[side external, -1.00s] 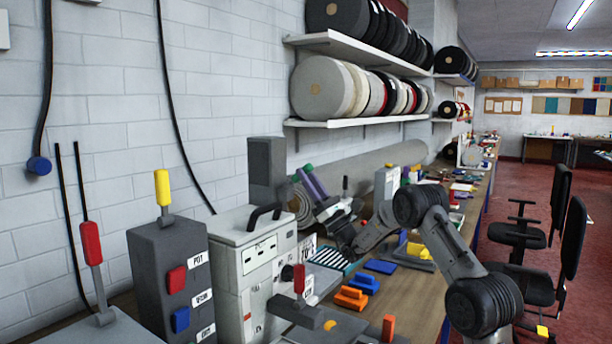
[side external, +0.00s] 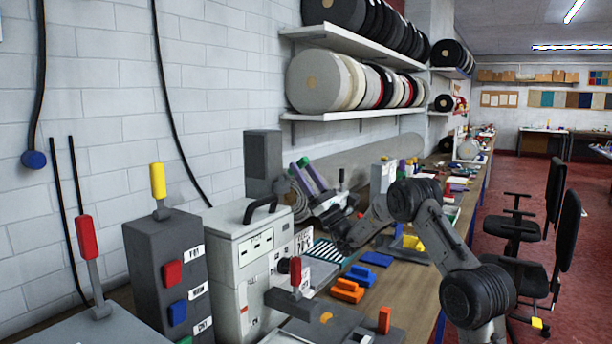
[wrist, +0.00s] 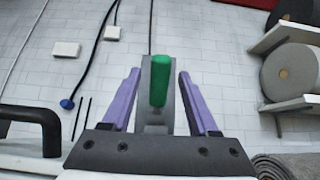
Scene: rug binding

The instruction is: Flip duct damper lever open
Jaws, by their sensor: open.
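A lever with a green handle (wrist: 158,85) stands in front of a tall grey panel (wrist: 145,70) in the wrist view. My gripper (wrist: 158,74) has two purple fingers, one on each side of the green handle, with a visible gap on both sides. It is open and holds nothing. In the side external view my gripper (side external: 312,176) is beside the dark grey upright box (side external: 263,160), and a bit of green shows at the purple fingers. I cannot tell from this whether the fingers touch the lever.
A white machine case (side external: 240,255) with a black handle (side external: 260,209) stands close to the gripper. A dark box (side external: 165,265) with a yellow lever (side external: 158,180) and a red-handled lever (side external: 87,237) are at left. Orange blocks (side external: 347,290) lie on the bench. Shelves of rolls (side external: 345,82) hang above.

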